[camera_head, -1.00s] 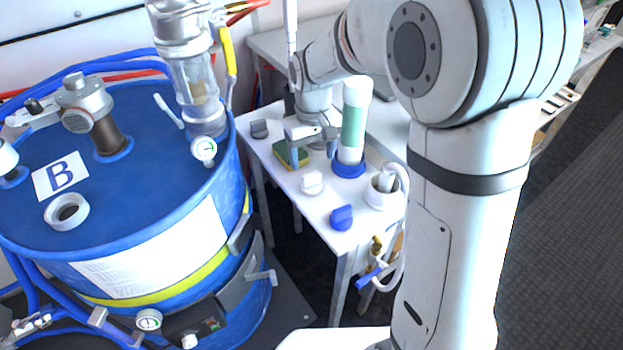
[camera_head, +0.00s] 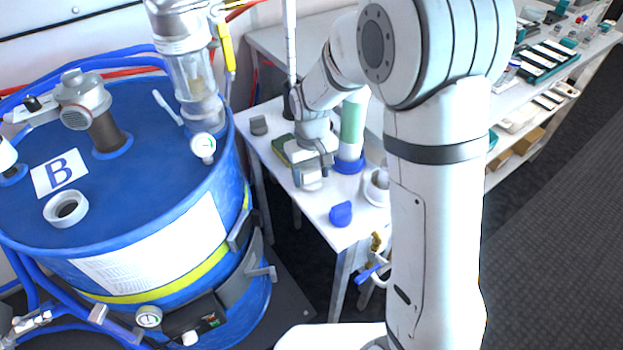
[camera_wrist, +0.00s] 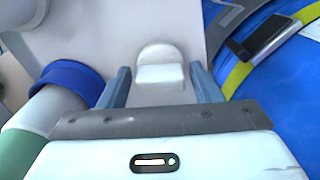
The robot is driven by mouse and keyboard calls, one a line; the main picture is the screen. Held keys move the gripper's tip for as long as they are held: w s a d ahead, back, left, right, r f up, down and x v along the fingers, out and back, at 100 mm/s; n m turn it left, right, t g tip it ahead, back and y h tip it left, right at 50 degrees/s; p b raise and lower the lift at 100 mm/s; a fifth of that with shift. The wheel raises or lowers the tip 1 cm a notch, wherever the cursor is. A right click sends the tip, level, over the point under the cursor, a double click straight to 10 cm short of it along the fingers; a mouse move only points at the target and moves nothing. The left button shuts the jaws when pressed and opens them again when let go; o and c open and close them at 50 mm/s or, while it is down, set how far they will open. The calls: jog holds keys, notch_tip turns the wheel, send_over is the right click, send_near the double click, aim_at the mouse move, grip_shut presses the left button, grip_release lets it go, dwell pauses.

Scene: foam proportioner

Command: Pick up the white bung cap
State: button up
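The white bung cap (camera_wrist: 160,72) stands on the white side table in the wrist view. It has a rounded upright grip and a squared front. My gripper (camera_wrist: 160,84) is open, with one blue-grey finger on each side of the cap and a visible gap on both sides. I cannot tell how far above the tabletop the fingertips are. In the head view my gripper (camera_head: 312,174) is over the cap (camera_head: 311,185) and partly hides it.
A blue cap (camera_head: 341,213) and a grey cap (camera_head: 259,126) sit on the table (camera_head: 318,216). A green-labelled bottle with a blue base (camera_head: 352,128), a round white holder (camera_head: 376,188) and a sponge (camera_head: 281,150) are close by. The blue drum B (camera_head: 150,190) stands left.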

jog(key=c, duration=0.8)
jog(key=shift+c, duration=0.2)
